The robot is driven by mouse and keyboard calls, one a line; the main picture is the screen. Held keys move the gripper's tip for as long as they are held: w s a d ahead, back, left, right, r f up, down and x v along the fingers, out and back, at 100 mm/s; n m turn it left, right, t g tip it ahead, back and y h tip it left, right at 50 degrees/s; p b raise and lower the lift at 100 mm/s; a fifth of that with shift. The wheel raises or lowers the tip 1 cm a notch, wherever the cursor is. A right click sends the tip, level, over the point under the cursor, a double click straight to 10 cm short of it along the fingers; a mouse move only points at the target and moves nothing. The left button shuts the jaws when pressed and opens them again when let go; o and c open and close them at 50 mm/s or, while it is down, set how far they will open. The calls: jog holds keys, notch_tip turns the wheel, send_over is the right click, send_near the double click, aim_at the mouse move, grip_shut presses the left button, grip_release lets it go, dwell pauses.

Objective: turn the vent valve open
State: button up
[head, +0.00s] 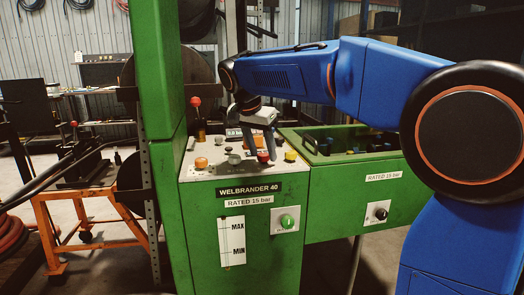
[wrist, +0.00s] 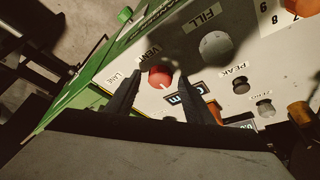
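The vent valve is a round red knob (wrist: 160,77) beside the label VENT on the pale panel. A small light mark shows near its lower edge in the wrist view. In the head view the red knob (head: 263,157) stands near the right part of the panel top. My gripper (head: 261,150) reaches down over it from above. In the wrist view the two dark fingers of my gripper (wrist: 159,84) are apart, one on each side of the knob. They look clear of it, though contact is hard to judge.
A grey FILL knob (wrist: 216,45) and small PEAK and ZERO knobs sit close by. A green post (head: 160,110) and a red-tipped lever (head: 195,103) rise at the left.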

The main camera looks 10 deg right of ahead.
jog(key=v, duration=1.7)
jog(key=shift+r, duration=0.15)
jog(key=shift+s+a, duration=0.1)
jog(key=shift+a, duration=0.05)
